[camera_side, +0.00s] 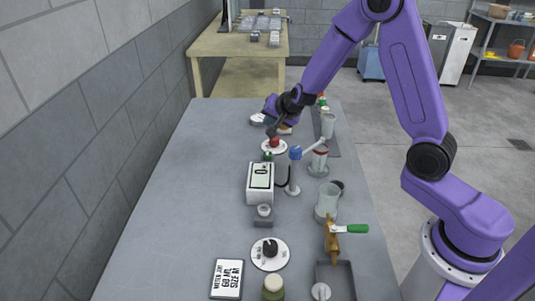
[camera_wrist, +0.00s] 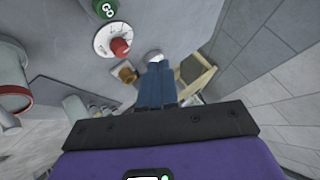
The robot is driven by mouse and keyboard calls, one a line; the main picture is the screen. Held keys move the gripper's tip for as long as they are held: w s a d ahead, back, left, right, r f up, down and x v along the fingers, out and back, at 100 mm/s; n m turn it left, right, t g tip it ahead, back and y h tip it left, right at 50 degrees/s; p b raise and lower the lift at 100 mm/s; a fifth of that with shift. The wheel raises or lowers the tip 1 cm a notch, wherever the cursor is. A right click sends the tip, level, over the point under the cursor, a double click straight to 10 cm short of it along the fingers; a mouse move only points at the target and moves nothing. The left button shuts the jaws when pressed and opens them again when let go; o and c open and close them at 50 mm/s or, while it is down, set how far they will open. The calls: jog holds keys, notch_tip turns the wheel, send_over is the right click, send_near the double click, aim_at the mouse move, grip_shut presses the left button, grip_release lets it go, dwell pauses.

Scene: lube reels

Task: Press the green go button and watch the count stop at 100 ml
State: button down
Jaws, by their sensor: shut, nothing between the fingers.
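The green go button (camera_side: 267,155) sits on the bench behind the white counter box (camera_side: 260,197). It also shows at the top of the wrist view (camera_wrist: 104,9), marked GO. A red button (camera_side: 275,141) on a white round plate is just beyond it, and it shows in the wrist view (camera_wrist: 120,46). The counter's face seems to read 0, but it is too small to be sure. My gripper (camera_side: 271,134) is shut and empty, close above the red button. In the wrist view its fingers (camera_wrist: 156,70) are clear of both buttons. Contact cannot be told.
A blue-handled lever (camera_side: 295,153) and a red-banded vessel (camera_side: 320,152) stand right of the buttons. A clear jug (camera_side: 326,203), a green-handled tap (camera_side: 350,229) and a dial plate (camera_side: 262,263) are nearer. A sign (camera_side: 227,279) reads 60 ML, SIZE M. The bench's left side is bare.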

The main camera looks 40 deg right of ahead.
aim_at(270, 155)
jog(key=shift+f, duration=0.15)
jog(key=shift+f, duration=4.25)
jog(key=shift+f, duration=0.1)
